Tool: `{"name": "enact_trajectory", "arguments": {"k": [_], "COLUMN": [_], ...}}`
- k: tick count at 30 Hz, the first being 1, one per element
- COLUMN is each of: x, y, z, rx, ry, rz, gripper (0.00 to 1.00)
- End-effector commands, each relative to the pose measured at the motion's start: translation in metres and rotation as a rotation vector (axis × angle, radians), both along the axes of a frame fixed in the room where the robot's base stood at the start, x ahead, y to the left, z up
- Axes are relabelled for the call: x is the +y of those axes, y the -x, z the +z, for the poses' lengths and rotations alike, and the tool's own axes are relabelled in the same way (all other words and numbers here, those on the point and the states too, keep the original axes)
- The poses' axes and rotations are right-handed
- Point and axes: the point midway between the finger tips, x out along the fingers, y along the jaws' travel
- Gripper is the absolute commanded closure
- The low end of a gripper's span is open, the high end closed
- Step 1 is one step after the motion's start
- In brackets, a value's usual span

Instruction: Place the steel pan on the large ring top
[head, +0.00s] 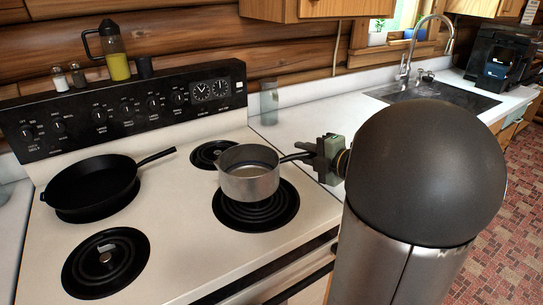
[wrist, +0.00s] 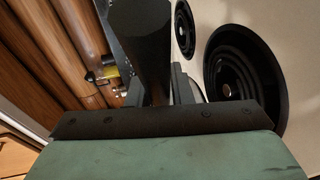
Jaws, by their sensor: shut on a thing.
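The steel pan (head: 248,175) is upright over the front right ring (head: 256,216) of the stove, which is larger than the rear right ring (head: 208,153). The pan covers the rear part of that ring; I cannot tell whether its base touches it or hangs just above. My gripper (head: 308,157) is shut on the pan's dark handle (head: 292,157), to the right of the pan. In the wrist view the dark handle (wrist: 146,45) runs up from between the fingers, and a large ring (wrist: 238,75) shows bare at the right. The pan's bowl is not clear there.
A black skillet (head: 92,188) sits on the rear left ring. The front left ring (head: 105,262) is free. A bottle of yellow liquid (head: 117,64) and shakers stand on the stove's back panel. A glass jar (head: 269,103) stands on the white counter (head: 318,98).

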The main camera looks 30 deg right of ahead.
Motion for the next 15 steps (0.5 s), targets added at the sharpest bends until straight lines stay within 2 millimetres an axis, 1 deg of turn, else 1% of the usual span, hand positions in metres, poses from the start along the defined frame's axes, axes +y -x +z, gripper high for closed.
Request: {"name": "enact_trajectory", "arguments": {"k": [1,3,11,15], "x": [-0.006,-0.011,-0.021,-0.021], "y": [-0.005,-0.009,-0.016,-0.017], "z": [-0.010,-0.017,-0.031,-0.053], "rx": [0.002,0.000,-0.002,0.000], "ry": [-0.003,-0.002,0.000,-0.003], "rz": [-0.002,0.000,-0.001,0.000], "gripper": [1.00,1.00,1.00,1.00]}}
